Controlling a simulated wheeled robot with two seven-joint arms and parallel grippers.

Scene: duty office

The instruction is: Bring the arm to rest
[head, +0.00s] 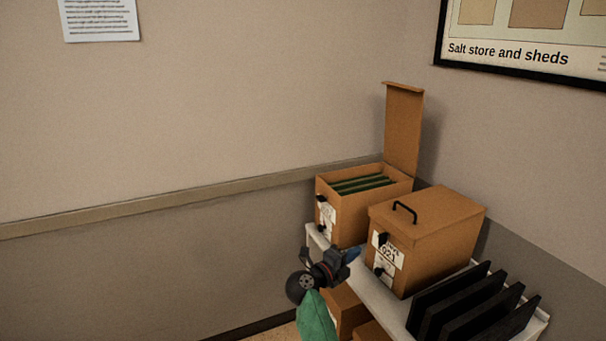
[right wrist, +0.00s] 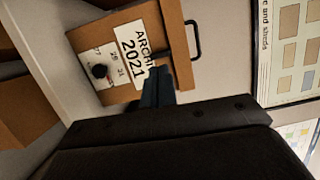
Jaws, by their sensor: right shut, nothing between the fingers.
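My right gripper (head: 349,257) is shut and empty, in front of the shelf and close to the cardboard boxes in the head view. Its dark blue fingers (right wrist: 158,88) are together in the right wrist view, where they cover part of a box's label. The wrist picture is turned on its side, and I cannot tell whether the fingers touch the box. My left gripper is in neither view.
A closed box (head: 432,232) with a black handle and 2021 label stands on the white shelf (head: 384,300). It also shows in the wrist view (right wrist: 120,25). Beside it is an open box (head: 350,216) with green folders, its lid upright. Black dividers (head: 470,305) stand right. Boxes sit below.

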